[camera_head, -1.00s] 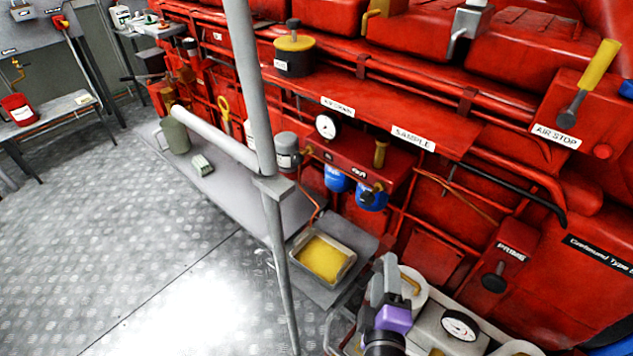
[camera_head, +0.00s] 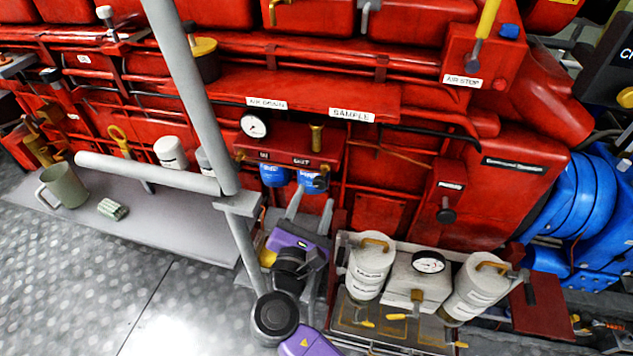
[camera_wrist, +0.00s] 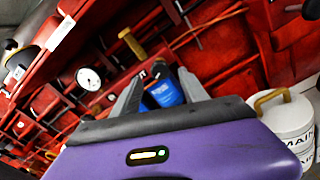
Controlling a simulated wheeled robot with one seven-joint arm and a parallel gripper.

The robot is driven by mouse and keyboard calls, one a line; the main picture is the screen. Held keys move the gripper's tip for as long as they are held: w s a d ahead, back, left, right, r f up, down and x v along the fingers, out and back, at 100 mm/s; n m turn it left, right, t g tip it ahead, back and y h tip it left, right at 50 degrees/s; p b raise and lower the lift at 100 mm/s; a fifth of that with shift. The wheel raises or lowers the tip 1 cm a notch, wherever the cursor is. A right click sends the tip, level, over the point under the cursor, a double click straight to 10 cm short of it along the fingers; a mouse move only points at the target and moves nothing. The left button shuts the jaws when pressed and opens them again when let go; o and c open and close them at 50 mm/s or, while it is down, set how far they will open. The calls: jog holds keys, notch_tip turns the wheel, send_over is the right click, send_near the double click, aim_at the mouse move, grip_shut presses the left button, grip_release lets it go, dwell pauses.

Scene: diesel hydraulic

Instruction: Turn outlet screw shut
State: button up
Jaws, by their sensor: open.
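A red filter block (camera_head: 285,148) on the engine side carries small labels above two blue filters, the left one (camera_head: 272,176) and the right one (camera_head: 312,180). A small dark knob (camera_head: 320,184) sits at the right filter. A brass screw or handle (camera_head: 317,138) stands on the block's top and shows in the wrist view (camera_wrist: 132,43). I cannot tell for sure which is the outlet screw. My gripper (camera_head: 311,205) is open, its fingers pointing up toward the right filter from below. In the wrist view a blue filter (camera_wrist: 165,92) shows between the fingertips (camera_wrist: 161,82); I cannot tell whether they touch it.
A grey post (camera_head: 185,85) and rail (camera_head: 150,172) stand left of my arm. White canisters (camera_head: 370,266) and a gauge (camera_head: 428,262) stand right.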

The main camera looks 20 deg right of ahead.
aim_at(319, 186)
jog(key=x, duration=0.6)
jog(key=shift+s+p, duration=0.1)
jog(key=shift+p, duration=0.25)
jog(key=shift+c, duration=0.2)
grip_shut()
